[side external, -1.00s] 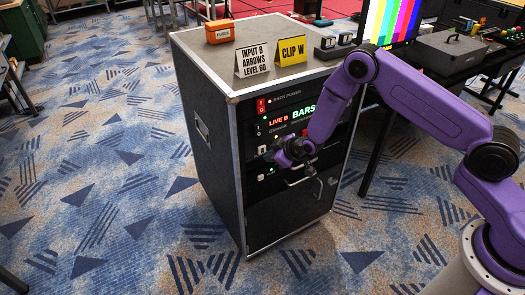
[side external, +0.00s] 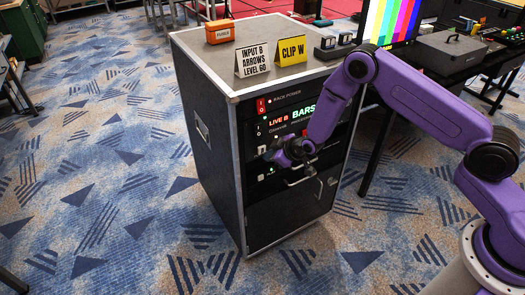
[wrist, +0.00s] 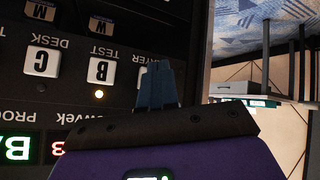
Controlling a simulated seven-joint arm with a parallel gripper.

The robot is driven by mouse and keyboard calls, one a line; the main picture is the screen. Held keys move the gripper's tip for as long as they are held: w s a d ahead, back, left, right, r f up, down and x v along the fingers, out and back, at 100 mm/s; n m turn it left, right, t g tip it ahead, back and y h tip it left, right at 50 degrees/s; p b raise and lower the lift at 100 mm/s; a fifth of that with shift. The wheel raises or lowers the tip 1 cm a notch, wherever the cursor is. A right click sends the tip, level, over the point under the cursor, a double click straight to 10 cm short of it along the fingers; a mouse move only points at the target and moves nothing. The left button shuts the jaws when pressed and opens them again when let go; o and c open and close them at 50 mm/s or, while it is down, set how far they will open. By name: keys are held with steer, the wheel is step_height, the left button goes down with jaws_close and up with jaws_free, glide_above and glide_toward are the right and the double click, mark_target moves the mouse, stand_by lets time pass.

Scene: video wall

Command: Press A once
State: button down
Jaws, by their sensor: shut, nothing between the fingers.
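My gripper (wrist: 158,72) is shut and empty, with its blue fingers together. In the wrist view, which shows the panel upside down, the fingertips are in front of a pale key (wrist: 140,77) beside B. Only an edge of that key shows and its letter is hidden; its label is partly covered. I cannot tell whether the fingers touch it. The white B key (wrist: 102,70), marked TEST, has a lit amber lamp. The C key (wrist: 41,61), marked DESK, is beyond it. In the side external view my gripper (side external: 268,154) is at the rack front, with the keys mostly hidden.
The black rack (side external: 215,170) has a display (side external: 303,112) reading LIVE B and BARS. M (wrist: 102,25) and W (wrist: 40,9) keys are near the lettered row. Signs reading INPUT B (side external: 252,60) and CLIP W (side external: 291,50) stand on top. A handle projects below my gripper.

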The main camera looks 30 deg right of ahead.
steer(key=shift+w, duration=0.15)
steer(key=shift+w, duration=0.25)
steer(key=shift+w, duration=0.45)
stand_by(0.9)
steer(key=shift+s, duration=0.9)
steer(key=s, duration=0.5)
stand_by(0.9)
